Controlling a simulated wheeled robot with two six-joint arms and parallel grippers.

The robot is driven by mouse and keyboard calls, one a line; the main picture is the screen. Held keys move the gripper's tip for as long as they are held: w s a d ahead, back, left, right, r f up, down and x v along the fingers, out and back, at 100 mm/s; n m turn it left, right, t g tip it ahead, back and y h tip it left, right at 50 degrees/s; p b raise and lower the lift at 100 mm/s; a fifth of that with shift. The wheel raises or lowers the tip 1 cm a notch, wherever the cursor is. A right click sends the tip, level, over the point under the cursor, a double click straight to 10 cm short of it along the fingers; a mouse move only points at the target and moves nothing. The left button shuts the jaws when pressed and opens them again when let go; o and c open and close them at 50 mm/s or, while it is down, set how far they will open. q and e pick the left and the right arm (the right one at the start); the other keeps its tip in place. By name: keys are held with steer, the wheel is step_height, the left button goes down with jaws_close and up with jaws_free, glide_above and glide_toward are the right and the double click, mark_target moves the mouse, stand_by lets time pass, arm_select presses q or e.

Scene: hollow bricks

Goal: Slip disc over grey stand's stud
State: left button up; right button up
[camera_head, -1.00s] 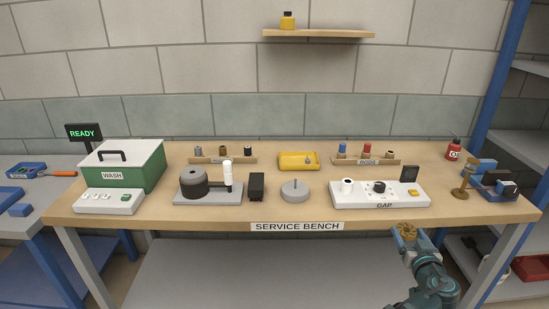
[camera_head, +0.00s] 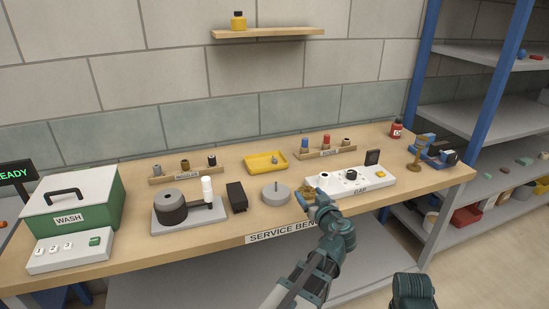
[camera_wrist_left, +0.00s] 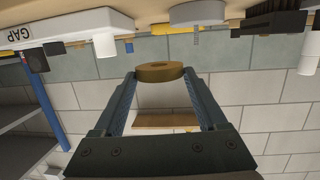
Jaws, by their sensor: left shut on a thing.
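The disc (camera_head: 303,197) is a brass-coloured ring. My left gripper (camera_head: 308,199) is shut on it and holds it over the bench's front edge, to the right of the grey stand. In the left wrist view the disc (camera_wrist_left: 160,72) sits between the two fingertips (camera_wrist_left: 159,78). The grey stand (camera_head: 276,195) is a low round base with a thin upright stud. It also shows upside down in the left wrist view (camera_wrist_left: 198,13), with its threaded stud (camera_wrist_left: 196,38). The disc and the stand are apart.
A white GAP panel (camera_head: 377,181) lies right of the stand, close to my left gripper. A black block (camera_head: 236,197) and a grey plate (camera_head: 190,223) with a dark cylinder stand to its left. A yellow tray (camera_head: 251,168) is behind it.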

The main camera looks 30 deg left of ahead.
arm_select(q)
step_height(320, 180, up, 6)
steer(key=n+g+y+p, duration=0.1)
steer(key=p, duration=0.3)
glide_above(276, 185)
steer(key=v, duration=0.2)
steer(key=shift+w+d+f, duration=0.1)
steer(key=shift+f, duration=0.3)
arm_select(e)
step_height(276, 185, up, 6)
steer(key=shift+f, duration=0.25)
arm_select(q)
steer(key=shift+f+b, duration=0.2)
steer(key=shift+b, duration=0.1)
arm_select(e)
steer(key=shift+f, duration=0.2)
arm_select(q)
steer(key=shift+f+b, duration=4.45)
steer(key=shift+f, duration=0.05)
arm_select(e)
step_height(276, 185, down, 9)
arm_select(q)
steer(key=o, duration=1.5)
